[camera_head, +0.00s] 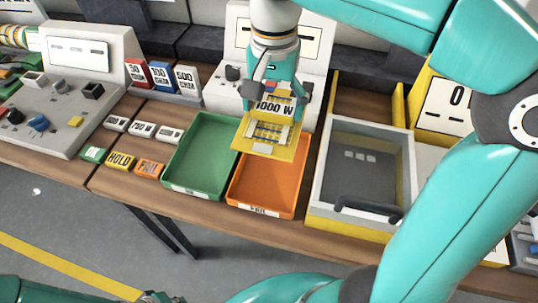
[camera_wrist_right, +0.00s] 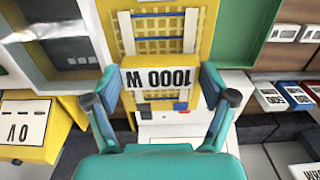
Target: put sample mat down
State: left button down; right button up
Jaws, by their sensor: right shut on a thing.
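The sample mat (camera_head: 268,137) is a yellow plate with a pale-banded mesh and a block marked 1000 W at its rear end. My right gripper (camera_head: 275,100) is shut on that block. In the right wrist view the block sits between the two fingers of the right gripper (camera_wrist_right: 160,80), with the mat (camera_wrist_right: 160,42) stretching away beyond it. In the head view the mat overlaps the back of the orange tray (camera_head: 258,187), and its left edge is close to the green tray (camera_head: 203,150). Its exact height above the trays is unclear. My left gripper is not in view.
A yellow-framed grey press-like box (camera_head: 362,165) with a dark handle stands right of the orange tray. Small labelled blocks (camera_head: 120,160) lie left of the green tray. Upright cards (camera_head: 162,78) and a control console (camera_head: 65,90) stand farther left. The front of the orange tray is bare.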

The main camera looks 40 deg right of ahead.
aim_at(272, 122)
notch_tip(272, 122, down, 17)
jog(key=shift+r+b, duration=0.1)
jog(key=shift+b, duration=0.9)
jog(key=o, duration=1.1)
jog(key=shift+r, duration=0.2)
notch_tip(272, 122, up, 12)
jog(key=shift+f+p, duration=0.15)
jog(key=shift+p, duration=0.65)
